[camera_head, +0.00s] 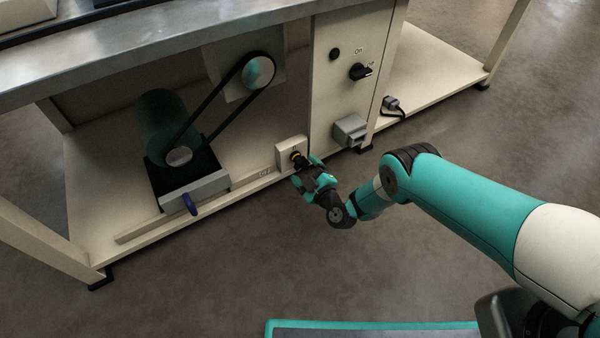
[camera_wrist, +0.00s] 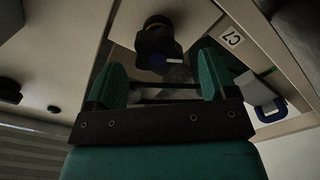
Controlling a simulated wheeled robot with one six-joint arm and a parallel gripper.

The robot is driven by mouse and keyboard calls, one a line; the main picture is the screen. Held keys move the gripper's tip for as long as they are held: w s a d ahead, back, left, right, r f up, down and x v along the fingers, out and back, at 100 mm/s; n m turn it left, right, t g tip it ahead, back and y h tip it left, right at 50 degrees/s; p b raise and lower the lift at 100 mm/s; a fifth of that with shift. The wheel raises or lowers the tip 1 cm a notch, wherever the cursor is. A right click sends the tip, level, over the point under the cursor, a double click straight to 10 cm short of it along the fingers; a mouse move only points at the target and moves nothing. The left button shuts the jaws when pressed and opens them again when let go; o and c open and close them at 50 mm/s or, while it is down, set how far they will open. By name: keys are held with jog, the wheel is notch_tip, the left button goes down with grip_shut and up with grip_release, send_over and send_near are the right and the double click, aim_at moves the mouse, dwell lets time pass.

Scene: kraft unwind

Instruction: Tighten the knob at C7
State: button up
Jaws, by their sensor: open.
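The black knob (camera_wrist: 157,42) sits on a pale box in the wrist view, with a yellowish ring behind it and a blue and white mark on its rim. A C7 label (camera_wrist: 232,40) is to its right. In the head view the knob (camera_head: 297,157) shows small on the cream box (camera_head: 291,151) on the machine's lower rail. My gripper (camera_wrist: 160,85) is open, with its two teal fingers apart on either side below the knob in the wrist view. The knob lies just beyond the fingertips, and I cannot tell whether they touch it. In the head view my gripper (camera_head: 308,170) is right at the box.
A motor (camera_head: 165,125) with a black belt (camera_head: 215,110) stands left of the box. A blue handle (camera_head: 189,204) sticks out in front of the motor base. A panel with a black switch (camera_head: 360,71) and a grey socket box (camera_head: 350,130) are to the right.

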jog(key=shift+w+a+f+b, duration=0.25)
jog(key=shift+w+a+b, duration=0.35)
jog(key=shift+w+b, duration=0.2)
jog(key=shift+w+a+r+b, duration=0.25)
jog(key=shift+w+b, duration=0.1)
jog(key=shift+w, duration=0.1)
jog(key=shift+c, duration=0.2)
jog(key=c, duration=0.9)
